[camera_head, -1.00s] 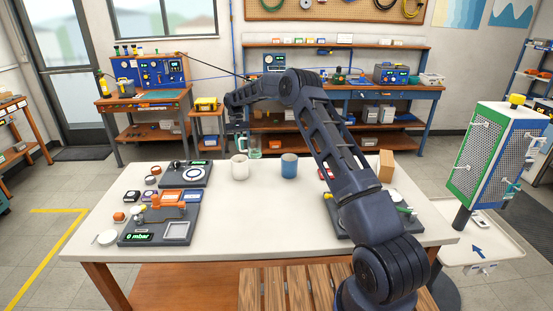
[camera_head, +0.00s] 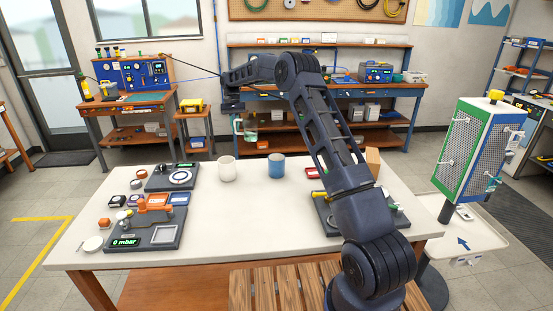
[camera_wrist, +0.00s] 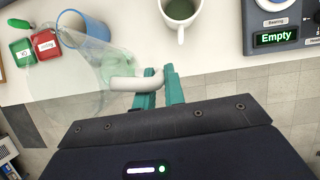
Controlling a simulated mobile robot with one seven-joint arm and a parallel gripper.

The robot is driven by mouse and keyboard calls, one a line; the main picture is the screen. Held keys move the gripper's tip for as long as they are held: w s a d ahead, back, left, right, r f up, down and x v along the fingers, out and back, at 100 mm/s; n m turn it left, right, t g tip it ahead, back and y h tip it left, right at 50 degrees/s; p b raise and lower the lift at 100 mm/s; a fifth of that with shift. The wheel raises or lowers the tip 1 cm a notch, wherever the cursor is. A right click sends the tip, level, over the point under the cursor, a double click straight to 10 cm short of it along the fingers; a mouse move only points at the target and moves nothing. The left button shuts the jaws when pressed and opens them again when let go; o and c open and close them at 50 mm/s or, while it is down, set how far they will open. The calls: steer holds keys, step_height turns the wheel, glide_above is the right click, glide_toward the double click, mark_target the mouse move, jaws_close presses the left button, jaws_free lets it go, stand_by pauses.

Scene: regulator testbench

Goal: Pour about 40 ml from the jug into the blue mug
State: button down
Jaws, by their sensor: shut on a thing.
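The clear jug (camera_head: 250,131) is in the air above the far side of the table, higher than both mugs. My gripper (camera_wrist: 156,84) is shut on the jug's pale handle (camera_wrist: 125,84); the jug's see-through body (camera_wrist: 70,85) fills the left of the wrist view and looks roughly upright in the head view. The blue mug (camera_head: 276,167) stands upright near the table's far edge, and shows partly behind the jug in the wrist view (camera_wrist: 88,40). What the blue mug holds cannot be seen.
A white mug (camera_head: 226,169) stands left of the blue mug, with greenish content visible in the wrist view (camera_wrist: 180,10). A round-plate device (camera_head: 172,177) reading "Empty" is further left. Red and green boxes (camera_wrist: 34,48) lie past the blue mug. The table's middle (camera_head: 240,220) is clear.

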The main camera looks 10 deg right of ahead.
steer(key=s+d+m+y, duration=0.35)
steer(key=d+m, duration=0.35)
steer(key=d, duration=1.6)
steer(key=shift+t+h, duration=0.35)
steer(key=shift+t, duration=0.05)
steer(key=f, duration=1.1)
steer(key=shift+s+d+f, duration=0.1)
steer(key=shift+s+d, duration=0.1)
steer(key=shift+s, duration=0.1)
steer(key=shift+a+m, duration=0.15)
steer(key=shift+m, duration=0.15)
